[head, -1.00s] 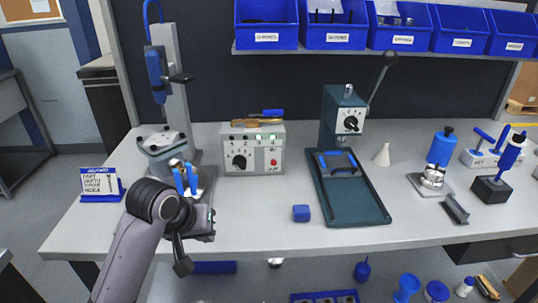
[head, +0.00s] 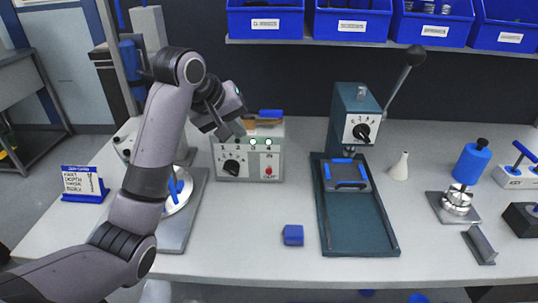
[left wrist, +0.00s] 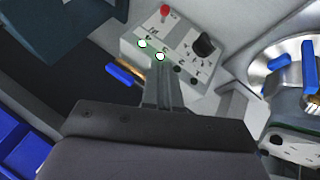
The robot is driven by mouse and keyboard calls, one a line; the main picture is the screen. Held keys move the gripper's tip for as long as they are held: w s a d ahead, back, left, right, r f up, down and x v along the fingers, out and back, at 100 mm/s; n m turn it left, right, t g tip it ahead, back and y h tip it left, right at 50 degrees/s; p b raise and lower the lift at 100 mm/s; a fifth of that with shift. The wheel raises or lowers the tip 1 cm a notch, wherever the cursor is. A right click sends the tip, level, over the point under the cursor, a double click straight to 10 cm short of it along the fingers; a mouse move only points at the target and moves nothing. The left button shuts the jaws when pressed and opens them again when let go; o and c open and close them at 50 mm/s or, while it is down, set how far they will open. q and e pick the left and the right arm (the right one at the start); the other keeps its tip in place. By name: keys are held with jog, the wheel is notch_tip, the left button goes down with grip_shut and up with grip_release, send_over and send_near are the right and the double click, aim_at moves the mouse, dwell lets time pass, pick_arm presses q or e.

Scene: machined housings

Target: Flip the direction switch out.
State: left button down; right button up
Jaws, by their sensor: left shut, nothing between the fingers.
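The grey control box (head: 275,158) stands on the bench. It has a black dial (head: 231,167), a red button (head: 268,171) and two lit lamps. I cannot tell which control is the direction switch. My right gripper is not in view.
A blue-handled tool (head: 270,114) lies on the box. A green press (head: 340,240) with a raised lever stands to the right, and a blue block (head: 293,235) lies before it. My arm partly hides the machine at left.

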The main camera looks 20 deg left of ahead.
pick_arm(q)
jog(key=shift+s, duration=0.1)
send_over(269, 167)
jog(key=s+a, duration=0.2)
jog(key=s, duration=0.1)
notch_tip(269, 167, down, 10)
jog(key=shift+d+f+p, duration=0.5)
jog(key=shift+d+f, duration=0.1)
jog(key=shift+f, duration=0.15)
jog(key=shift+f, duration=0.1)
